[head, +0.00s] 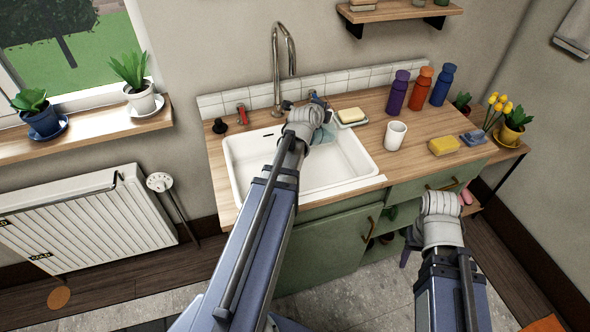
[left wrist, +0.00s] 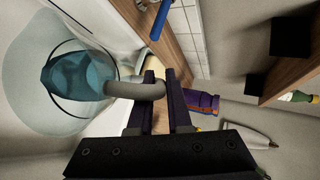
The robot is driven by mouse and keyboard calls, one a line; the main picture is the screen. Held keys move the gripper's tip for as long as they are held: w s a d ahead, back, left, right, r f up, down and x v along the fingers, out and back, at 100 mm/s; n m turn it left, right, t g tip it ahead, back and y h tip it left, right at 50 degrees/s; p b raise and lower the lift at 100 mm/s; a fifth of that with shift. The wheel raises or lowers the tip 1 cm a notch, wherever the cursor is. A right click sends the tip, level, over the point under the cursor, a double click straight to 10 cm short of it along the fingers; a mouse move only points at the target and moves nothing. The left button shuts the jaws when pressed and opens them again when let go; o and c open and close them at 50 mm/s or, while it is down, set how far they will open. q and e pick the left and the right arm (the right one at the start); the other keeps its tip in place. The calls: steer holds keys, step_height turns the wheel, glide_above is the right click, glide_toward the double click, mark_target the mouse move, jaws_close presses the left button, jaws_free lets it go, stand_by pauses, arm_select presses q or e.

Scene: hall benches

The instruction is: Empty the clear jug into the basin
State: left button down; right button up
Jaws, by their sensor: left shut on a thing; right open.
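The clear jug (head: 322,135) shows as a small bluish, see-through shape over the basin (head: 348,176), partly hidden behind my left arm. In the left wrist view the jug (left wrist: 45,85) is large, with blue liquid (left wrist: 78,76) inside. My left gripper (left wrist: 160,88) is shut on the jug's grey handle (left wrist: 128,90). In the head view my left gripper (head: 312,116) is mostly hidden by its own wrist. I cannot tell exactly how far the jug is tilted. My right gripper (head: 442,190) is open, in front of the green cabinet, its fingers mostly hidden.
A tall tap (head: 283,55) stands behind the basin. Right of it on the wooden worktop are a soap dish (head: 351,122), a white mug (head: 395,135), a yellow sponge (head: 444,146) and purple (head: 397,92), orange (head: 421,90) and blue (head: 442,86) bottles.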

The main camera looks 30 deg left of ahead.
arm_select(q)
steer(key=shift+s, duration=0.1)
steer(key=shift+s+a+r+t, duration=0.1)
steer(key=shift+s+r+t, duration=0.1)
steer(key=shift+r+t, duration=0.1)
steer(key=shift+s+r+b, duration=0.1)
steer(key=shift+s+b, duration=0.05)
steer(key=shift+b, duration=0.2)
stand_by(0.7)
steer(key=shift+s+a+r+t, duration=0.1)
steer(key=shift+s+r+t, duration=0.15)
steer(key=shift+t, duration=0.15)
steer(key=shift+r+n, duration=0.1)
steer(key=shift+n, duration=0.2)
steer(key=shift+s+b, duration=0.2)
steer(key=shift+b, duration=0.2)
steer(key=shift+s+a+r+t, duration=0.1)
steer(key=shift+s+r+t, duration=0.15)
steer(key=shift+t, duration=0.15)
steer(key=shift+s+a+r+t+b, duration=0.2)
steer(key=shift+s+t+b, duration=0.1)
steer(key=shift+t+b, duration=0.15)
